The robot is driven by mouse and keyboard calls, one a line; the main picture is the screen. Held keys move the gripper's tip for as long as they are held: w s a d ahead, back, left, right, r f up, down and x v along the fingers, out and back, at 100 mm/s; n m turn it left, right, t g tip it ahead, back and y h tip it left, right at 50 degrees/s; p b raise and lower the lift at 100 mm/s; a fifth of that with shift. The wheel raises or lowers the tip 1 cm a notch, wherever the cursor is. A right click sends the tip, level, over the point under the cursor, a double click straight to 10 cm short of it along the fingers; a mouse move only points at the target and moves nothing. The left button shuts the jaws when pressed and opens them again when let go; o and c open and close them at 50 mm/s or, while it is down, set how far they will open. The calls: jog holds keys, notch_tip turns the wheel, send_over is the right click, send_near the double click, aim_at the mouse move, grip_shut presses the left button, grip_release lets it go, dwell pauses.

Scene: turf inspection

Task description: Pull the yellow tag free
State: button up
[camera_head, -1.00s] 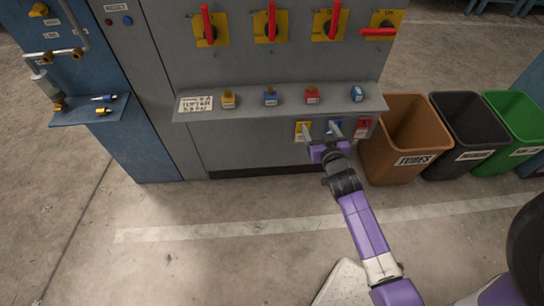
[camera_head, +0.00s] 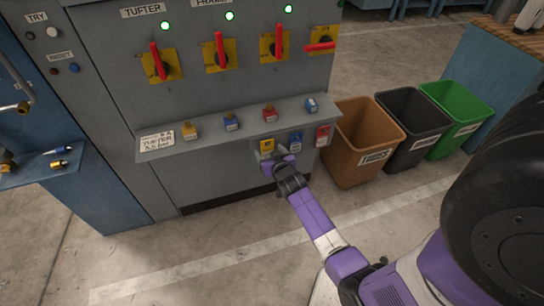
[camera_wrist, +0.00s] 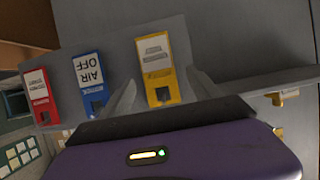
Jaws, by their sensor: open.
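The yellow tag (camera_head: 267,146) hangs below the front of the grey shelf, leftmost of three tags. In the wrist view the yellow tag (camera_wrist: 157,68) is upside down, with a white label and a small hole at its lower end. My gripper (camera_head: 270,158) is just below and in front of the yellow tag. In the wrist view my gripper (camera_wrist: 165,98) is open, one finger between the blue and yellow tags and the other on the far side of the yellow tag. Whether either finger touches the tag is unclear.
A blue tag (camera_head: 295,141) and a red tag (camera_head: 322,135) hang close to the right. Padlocks and a card (camera_head: 157,141) sit on the shelf (camera_head: 200,138). Red-handled switches (camera_head: 220,50) are above. Brown (camera_head: 360,140), black and green bins stand right.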

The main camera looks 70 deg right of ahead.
jog(key=shift+w+d+f, duration=0.15)
jog(key=shift+w+d, duration=0.1)
jog(key=shift+d, duration=0.1)
jog(key=shift+c, duration=0.2)
jog(key=c, duration=1.4)
jog(key=shift+r+p, duration=0.35)
jog(key=shift+r, duration=0.15)
jog(key=shift+s+a, duration=0.5)
jog(key=shift+a, duration=0.1)
jog(key=shift+s+a, duration=0.25)
jog(key=shift+s+a, duration=0.2)
jog(key=shift+a, duration=0.05)
